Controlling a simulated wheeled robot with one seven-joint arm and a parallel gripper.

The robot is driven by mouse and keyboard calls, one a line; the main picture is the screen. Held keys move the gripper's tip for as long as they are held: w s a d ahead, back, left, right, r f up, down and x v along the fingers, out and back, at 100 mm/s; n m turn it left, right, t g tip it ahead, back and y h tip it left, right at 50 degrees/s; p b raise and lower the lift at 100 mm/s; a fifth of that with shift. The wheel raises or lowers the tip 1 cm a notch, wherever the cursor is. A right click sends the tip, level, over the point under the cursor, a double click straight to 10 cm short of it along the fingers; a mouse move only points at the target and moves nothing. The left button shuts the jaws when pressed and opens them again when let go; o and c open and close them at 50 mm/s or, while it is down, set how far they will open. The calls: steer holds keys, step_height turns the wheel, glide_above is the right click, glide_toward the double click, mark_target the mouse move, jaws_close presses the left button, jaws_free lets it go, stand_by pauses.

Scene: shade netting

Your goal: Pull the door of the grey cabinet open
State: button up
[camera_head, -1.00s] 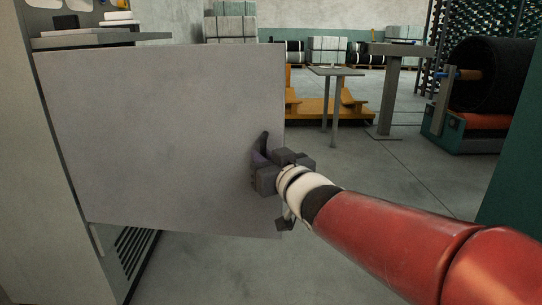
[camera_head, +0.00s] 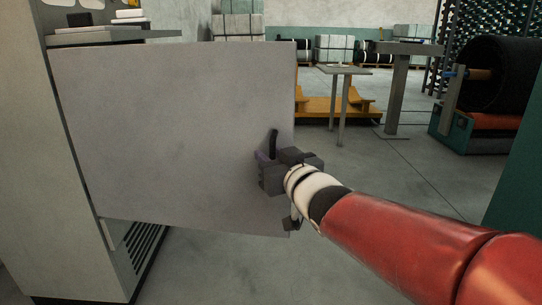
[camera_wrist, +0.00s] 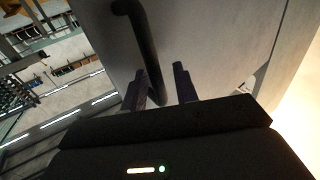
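The grey cabinet (camera_head: 28,160) stands at the left in the head view. Its door (camera_head: 165,130) is a flat grey panel, swung out from the cabinet body, with its free edge at the right. A dark bent bar handle (camera_head: 274,140) sits near that edge; it also shows in the wrist view (camera_wrist: 140,35). My gripper (camera_head: 265,160) is at the handle. In the wrist view, the two fingers (camera_wrist: 165,85) stand apart, with the handle's lower part between them, nearer the left finger. A gap shows toward the right finger. Whether they touch the handle is unclear.
A small grey table (camera_head: 345,71) and an orange frame (camera_head: 315,107) stand behind the door. A green machine with a black roll (camera_head: 495,85) is at the right. The floor (camera_head: 390,175) right of the door is clear.

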steer(key=v, duration=0.7)
steer(key=shift+s+p, duration=0.25)
steer(key=shift+p, duration=0.2)
steer(key=shift+d, duration=0.2)
steer(key=s+d+f+m+g+h+p, duration=0.3)
steer(key=s+d+m+g+h+p, duration=0.25)
steer(key=d, duration=0.45)
steer(key=s+f+g+h+p, duration=0.2)
steer(key=s+f+g+p, duration=0.1)
steer(key=s, duration=0.9)
steer(key=shift+s+f+g+p, duration=0.15)
steer(key=shift+f+g+p, duration=0.15)
steer(key=shift+f+g, duration=0.7)
steer(key=shift+d+r+n, duration=0.1)
steer(key=shift+r+n, duration=0.15)
